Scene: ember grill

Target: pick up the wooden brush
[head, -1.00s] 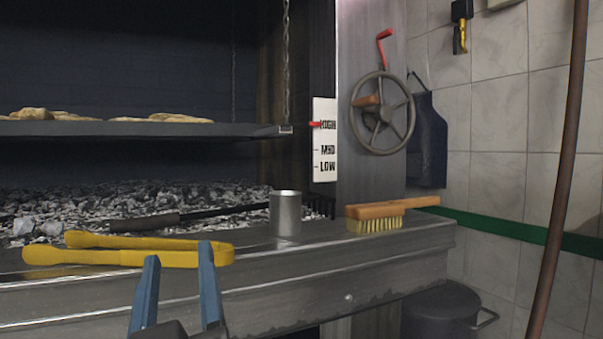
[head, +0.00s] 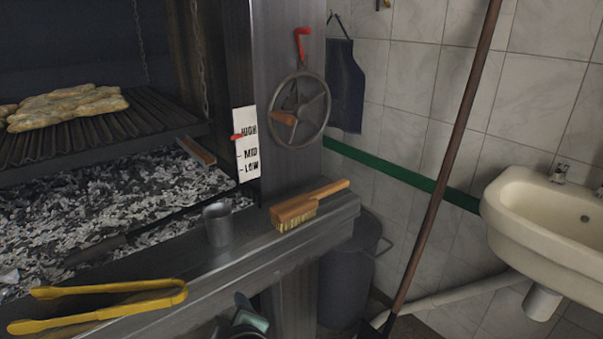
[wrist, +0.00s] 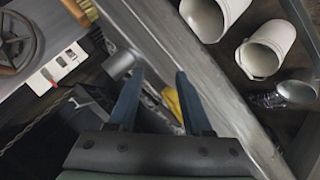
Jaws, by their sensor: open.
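The wooden brush (head: 294,211) lies on the grill's metal ledge at its right end in the head view, bristles down, handle pointing right. Part of it shows at the top edge of the wrist view (wrist: 88,12). My gripper (wrist: 159,72) is open, with two blue fingers and nothing between them that I can see held. In the head view my gripper (head: 250,315) is at the bottom edge, partly cut off, in front of the ledge and apart from the brush.
A metal cup (head: 217,225) stands on the ledge left of the brush. Yellow tongs (head: 100,303) lie further left. A handwheel (head: 300,108) is behind the brush. A pole (head: 445,160) and sink (head: 545,215) are to the right. White buckets (wrist: 265,52) show in the wrist view.

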